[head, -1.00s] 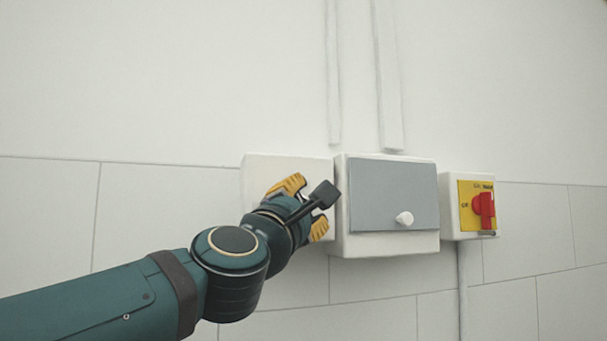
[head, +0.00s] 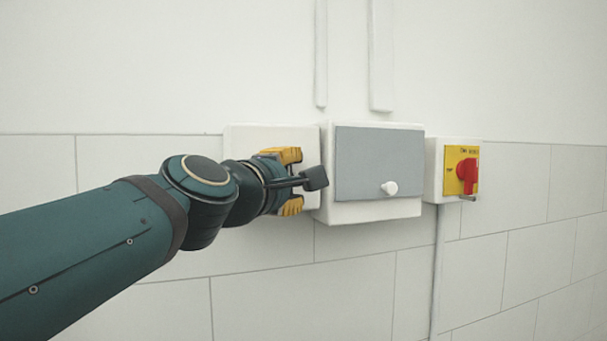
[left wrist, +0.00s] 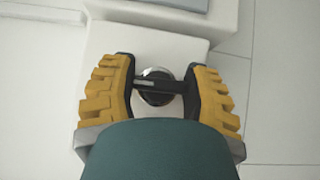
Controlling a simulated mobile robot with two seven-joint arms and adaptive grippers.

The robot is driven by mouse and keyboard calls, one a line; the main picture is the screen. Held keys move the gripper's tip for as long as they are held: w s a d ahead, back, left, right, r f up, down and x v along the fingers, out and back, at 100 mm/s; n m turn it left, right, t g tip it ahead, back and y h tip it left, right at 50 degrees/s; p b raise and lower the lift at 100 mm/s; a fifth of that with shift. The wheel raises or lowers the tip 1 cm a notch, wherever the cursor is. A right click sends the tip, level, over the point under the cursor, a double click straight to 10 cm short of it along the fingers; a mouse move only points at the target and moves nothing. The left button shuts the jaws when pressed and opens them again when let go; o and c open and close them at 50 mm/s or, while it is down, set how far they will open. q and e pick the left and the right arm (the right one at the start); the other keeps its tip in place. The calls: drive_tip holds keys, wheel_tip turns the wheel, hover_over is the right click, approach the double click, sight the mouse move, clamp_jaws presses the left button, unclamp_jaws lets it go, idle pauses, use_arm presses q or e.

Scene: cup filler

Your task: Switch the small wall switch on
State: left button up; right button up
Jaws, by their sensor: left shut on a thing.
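The small wall switch is a white box (head: 238,143) on the wall, left of the grey-covered box, mostly behind my left gripper in the head view. In the left wrist view its round silver base (left wrist: 156,96) with a dark bar-shaped knob (left wrist: 157,87) shows on the white box face. My left gripper (head: 290,182), with yellow-padded fingers, is at the box front. In the left wrist view the gripper (left wrist: 157,90) has one finger on each side of the knob and is shut on it. The bar lies crosswise between the fingers. My right gripper is not in view.
A white box with a grey cover (head: 375,160) and white knob (head: 389,188) stands close right of my gripper. Further right is a box with a yellow plate and red rotary switch (head: 467,172). Conduits run up the wall. The wall below is clear.

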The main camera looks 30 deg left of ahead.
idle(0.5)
use_arm(q)
drive_tip(key=o, duration=1.2)
drive_tip(key=shift+s, duration=0.15)
drive_tip(key=s+d, duration=0.1)
drive_tip(key=s, duration=1)
drive_tip(key=shift+s, duration=0.35)
